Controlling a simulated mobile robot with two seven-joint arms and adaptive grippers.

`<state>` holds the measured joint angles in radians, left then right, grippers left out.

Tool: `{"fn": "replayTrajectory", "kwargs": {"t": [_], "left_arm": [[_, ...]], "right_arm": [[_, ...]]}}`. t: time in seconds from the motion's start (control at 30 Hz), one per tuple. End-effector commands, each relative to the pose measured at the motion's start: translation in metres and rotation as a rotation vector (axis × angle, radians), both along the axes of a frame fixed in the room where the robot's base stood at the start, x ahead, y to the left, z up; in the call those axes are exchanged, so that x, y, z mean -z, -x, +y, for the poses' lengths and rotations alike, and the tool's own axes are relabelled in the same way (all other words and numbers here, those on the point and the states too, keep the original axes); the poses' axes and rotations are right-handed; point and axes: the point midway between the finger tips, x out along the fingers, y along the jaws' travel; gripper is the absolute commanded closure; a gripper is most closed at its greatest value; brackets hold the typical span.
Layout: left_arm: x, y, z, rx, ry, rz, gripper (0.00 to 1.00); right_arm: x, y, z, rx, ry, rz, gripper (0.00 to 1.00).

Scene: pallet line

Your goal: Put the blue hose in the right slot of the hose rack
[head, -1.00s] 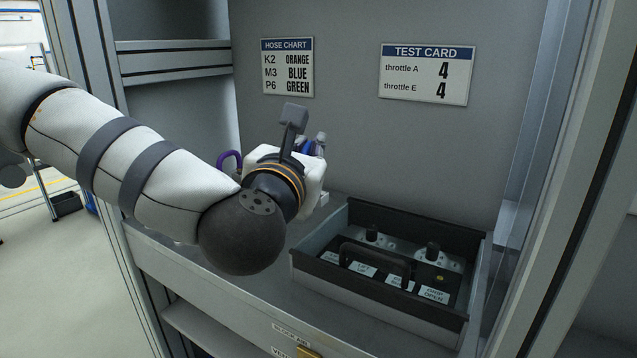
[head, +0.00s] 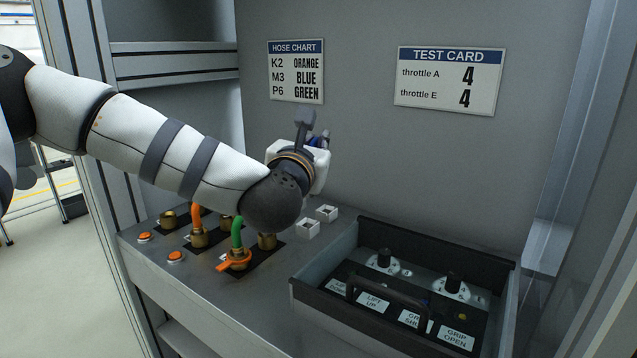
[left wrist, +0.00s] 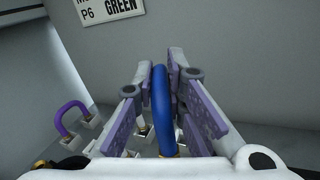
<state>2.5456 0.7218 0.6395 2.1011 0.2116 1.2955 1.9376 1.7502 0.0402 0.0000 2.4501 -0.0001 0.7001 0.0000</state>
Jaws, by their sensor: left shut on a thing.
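My left gripper (head: 318,141) is raised near the back wall, its fingers mostly hidden behind my wrist in the head view. In the left wrist view the gripper (left wrist: 163,90) is shut on the blue hose (left wrist: 161,105), a bent loop standing between the purple-padded fingers. White square sockets, seemingly of the hose rack (head: 307,229), stand on the bench below and right of my wrist. The rack also shows behind the fingers in the left wrist view (left wrist: 92,123), with a purple hose (left wrist: 60,120) at left. Which slot the blue hose is over cannot be told. My right gripper is out of view.
Brass ports on the bench carry an orange hose (head: 196,215) and a green hose (head: 237,232), with orange buttons (head: 175,256) nearby. A dark-rimmed control box (head: 325,272) stands at front right. A hose chart (head: 296,72) and test card (head: 449,80) hang on the wall.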

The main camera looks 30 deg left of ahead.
Motion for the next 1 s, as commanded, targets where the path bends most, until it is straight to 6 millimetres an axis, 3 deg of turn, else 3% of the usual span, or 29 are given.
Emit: {"fn": "replayTrajectory", "kwargs": {"t": [0.03,0.33,0.47,0.83,0.87,0.93,1.0], "left_arm": [[0.026,-0.011,0.003,0.001,-0.002,0.023,1.00],[0.053,-0.035,0.014,0.001,-0.001,0.012,1.00],[0.076,-0.034,0.014,0.003,-0.002,0.012,1.00],[0.080,-0.034,0.014,0.002,0.000,0.008,1.00],[0.080,-0.034,0.014,0.002,0.001,0.007,0.86],[0.079,-0.034,0.014,0.002,0.000,0.006,0.70],[0.079,-0.034,0.014,0.002,0.000,0.006,0.68]], "right_arm": [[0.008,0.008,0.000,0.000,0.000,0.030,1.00],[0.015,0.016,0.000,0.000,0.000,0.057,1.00],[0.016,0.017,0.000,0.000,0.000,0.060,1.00],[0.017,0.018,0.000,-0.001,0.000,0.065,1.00],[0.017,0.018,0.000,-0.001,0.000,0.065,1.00],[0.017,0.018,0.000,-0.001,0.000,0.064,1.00],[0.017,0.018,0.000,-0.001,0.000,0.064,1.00]]}}
